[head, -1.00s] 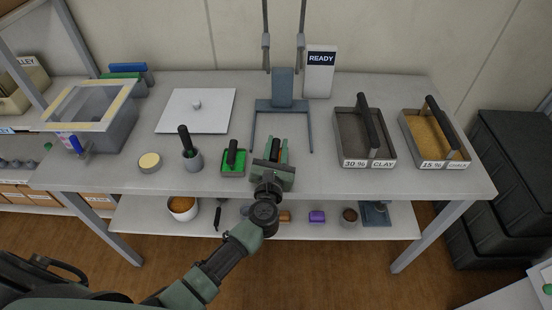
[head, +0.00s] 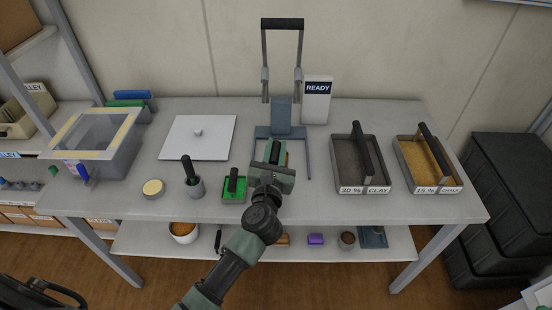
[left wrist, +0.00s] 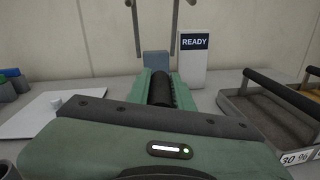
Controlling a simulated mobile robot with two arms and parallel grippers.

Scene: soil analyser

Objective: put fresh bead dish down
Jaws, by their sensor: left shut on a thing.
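My left gripper (head: 271,162) reaches over the middle of the table, just in front of the grey-blue press-like stand (head: 281,115). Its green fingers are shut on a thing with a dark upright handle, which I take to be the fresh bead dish. In the left wrist view the black handle (left wrist: 160,89) sits between the fingers. The dish's body is hidden by the gripper, so I cannot tell whether it touches the table or the stand. A green dish with a black handle (head: 234,186) stands to the left. My right gripper is not in view.
A READY sign (head: 317,100) stands behind right. A dark-handled cup (head: 194,187), round tan disc (head: 153,188), white plate (head: 183,145) and clear bin (head: 115,155) are at the left.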

